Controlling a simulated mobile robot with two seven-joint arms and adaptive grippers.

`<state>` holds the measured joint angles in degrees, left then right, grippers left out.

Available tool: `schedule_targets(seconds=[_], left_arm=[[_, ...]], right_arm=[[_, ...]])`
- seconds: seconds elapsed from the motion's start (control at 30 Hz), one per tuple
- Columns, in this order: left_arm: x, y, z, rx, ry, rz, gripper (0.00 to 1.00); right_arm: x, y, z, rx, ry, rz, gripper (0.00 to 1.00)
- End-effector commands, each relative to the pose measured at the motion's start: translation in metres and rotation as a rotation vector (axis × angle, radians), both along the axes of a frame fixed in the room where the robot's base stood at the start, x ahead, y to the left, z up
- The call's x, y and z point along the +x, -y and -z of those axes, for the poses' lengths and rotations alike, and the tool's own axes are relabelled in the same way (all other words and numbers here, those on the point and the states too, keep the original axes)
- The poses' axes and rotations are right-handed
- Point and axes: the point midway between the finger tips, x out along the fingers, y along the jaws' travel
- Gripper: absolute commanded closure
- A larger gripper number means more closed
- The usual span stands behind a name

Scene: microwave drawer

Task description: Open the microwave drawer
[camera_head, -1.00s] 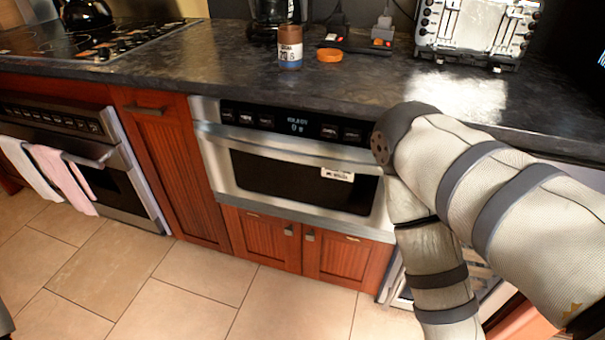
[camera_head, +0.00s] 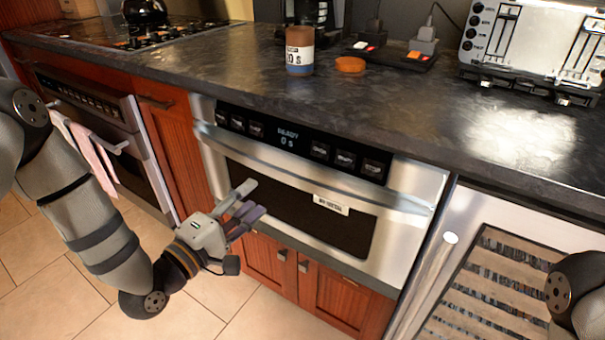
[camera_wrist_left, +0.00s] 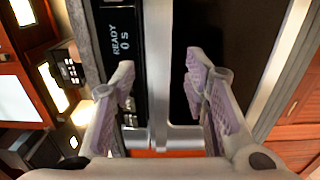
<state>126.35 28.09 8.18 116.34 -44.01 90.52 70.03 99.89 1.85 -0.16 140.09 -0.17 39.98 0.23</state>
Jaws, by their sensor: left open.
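The microwave drawer (camera_head: 345,215) is a steel front with a dark window and a small white label, set under the counter. It looks shut. Its steel handle (camera_head: 310,187) runs across the front below the black control panel (camera_head: 300,140), which reads "READY 0 s". My left gripper (camera_head: 255,198) is open in front of the drawer's left part. In the left wrist view, the open fingers (camera_wrist_left: 160,78) lie on either side of the handle (camera_wrist_left: 158,50), which appears upright there. I cannot tell whether they touch it. My right gripper is not in view.
Red cabinet doors (camera_head: 305,290) are below the drawer. An oven with towels (camera_head: 90,150) is at left and a glass-fronted cooler (camera_head: 480,290) at right. The counter (camera_head: 420,110) holds a jar (camera_head: 299,52), an orange lid (camera_head: 350,65) and a toaster (camera_head: 530,45).

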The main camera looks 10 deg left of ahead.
Motion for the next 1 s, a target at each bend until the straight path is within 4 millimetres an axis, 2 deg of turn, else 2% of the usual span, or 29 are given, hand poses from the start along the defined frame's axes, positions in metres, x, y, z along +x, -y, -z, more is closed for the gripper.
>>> schedule_targets(seconds=[0.2,0.4,0.53,0.77,0.87,0.97,1.0], left_arm=[[0.052,0.021,0.001,0.003,0.000,0.003,0.58],[0.088,0.033,0.002,0.004,-0.003,0.002,0.58],[0.098,0.037,0.001,0.004,-0.004,0.001,0.58],[0.099,0.037,0.001,0.004,-0.004,0.001,0.58],[0.099,0.037,0.001,0.004,-0.004,0.001,0.76],[0.099,0.037,0.001,0.004,-0.005,0.001,0.99],[0.099,0.037,0.001,0.004,-0.004,0.001,1.00]], right_arm=[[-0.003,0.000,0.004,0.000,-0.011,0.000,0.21],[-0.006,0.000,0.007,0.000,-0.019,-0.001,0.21],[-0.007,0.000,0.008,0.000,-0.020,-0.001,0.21],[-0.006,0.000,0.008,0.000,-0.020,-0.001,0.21],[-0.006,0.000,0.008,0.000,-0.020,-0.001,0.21],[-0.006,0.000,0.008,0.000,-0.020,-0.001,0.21],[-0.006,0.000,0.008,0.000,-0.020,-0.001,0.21]])
